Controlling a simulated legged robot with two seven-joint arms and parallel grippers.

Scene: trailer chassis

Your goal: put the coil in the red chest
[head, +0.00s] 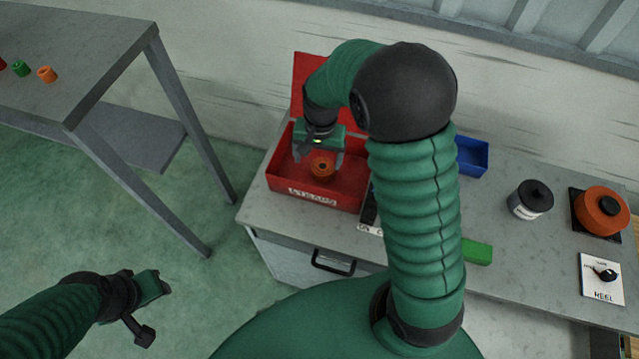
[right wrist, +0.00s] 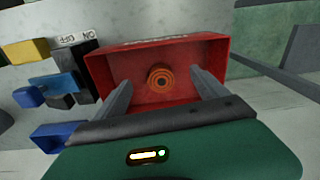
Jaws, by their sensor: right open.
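The red chest (head: 279,172) stands on the grey bench with its lid raised at the back. The orange coil (head: 322,166) is inside the chest area, below my right gripper (head: 318,158). In the right wrist view the coil (right wrist: 161,80) shows between and beyond the open fingers of my gripper (right wrist: 165,92), against the floor of the chest (right wrist: 110,68). The fingers are apart and do not appear to touch the coil. My left gripper (head: 155,288) hangs over the green floor at the lower left, far from the chest; its finger gap is unclear.
A switch box (head: 368,215) stands right of the chest, and a blue bin (head: 472,157) is behind my right arm. A green block (head: 477,251), a dark-lidded jar (head: 530,200) and an orange reel (head: 602,211) are further right. Small spools (head: 47,74) sit on the left table.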

